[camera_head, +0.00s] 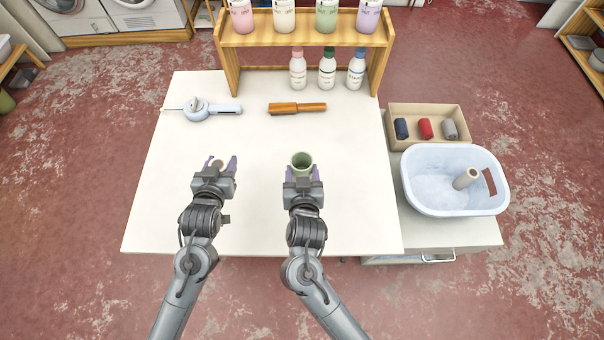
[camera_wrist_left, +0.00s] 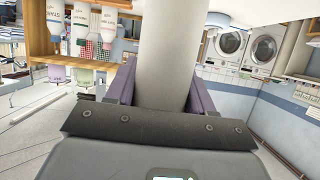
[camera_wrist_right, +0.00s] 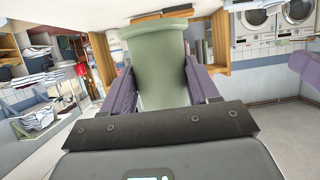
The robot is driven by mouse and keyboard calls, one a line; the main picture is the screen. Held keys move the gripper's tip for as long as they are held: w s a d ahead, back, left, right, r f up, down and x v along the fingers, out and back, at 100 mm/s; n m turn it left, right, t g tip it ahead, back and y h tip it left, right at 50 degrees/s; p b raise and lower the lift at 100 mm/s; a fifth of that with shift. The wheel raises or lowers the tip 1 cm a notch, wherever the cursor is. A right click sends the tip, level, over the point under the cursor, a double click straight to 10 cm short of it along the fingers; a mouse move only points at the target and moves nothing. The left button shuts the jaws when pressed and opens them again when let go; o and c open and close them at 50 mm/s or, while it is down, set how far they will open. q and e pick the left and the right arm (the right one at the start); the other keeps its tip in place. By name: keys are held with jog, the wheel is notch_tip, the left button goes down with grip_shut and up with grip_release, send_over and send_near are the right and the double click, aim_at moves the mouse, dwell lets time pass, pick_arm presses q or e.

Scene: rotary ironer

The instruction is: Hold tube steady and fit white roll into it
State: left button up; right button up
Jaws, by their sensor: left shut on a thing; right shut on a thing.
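My left gripper (camera_head: 220,165) is shut on a white roll (camera_head: 217,163), whose small end shows between the purple fingers. In the left wrist view the roll (camera_wrist_left: 168,50) is a long pale cylinder between the fingers (camera_wrist_left: 158,85). My right gripper (camera_head: 304,174) is shut on a green tube (camera_head: 302,160), whose round open mouth faces up. In the right wrist view the tube (camera_wrist_right: 160,70) is a flared green cylinder between the fingers (camera_wrist_right: 163,85). The roll is left of the tube, clearly apart from it. The tube's lower part is hidden in the head view.
A white table (camera_head: 260,220) lies below, mostly clear. A pale blue device (camera_head: 203,110) and an orange-brown handled tool (camera_head: 297,108) lie toward its back. A wooden shelf (camera_head: 300,40) with bottles stands behind. At right are a box of rolls (camera_head: 400,111) and a basin (camera_head: 430,200) holding a pale cylinder.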

notch_tip(320, 180, down, 7)
dwell(0.4)
jog(key=shift+f, duration=0.15)
jog(key=shift+f, duration=1.15)
jog(key=shift+f, duration=0.2)
jog(key=o, duration=0.8)
jog(key=shift+r+p, duration=0.3)
jog(key=shift+p, duration=0.2)
dwell(0.4)
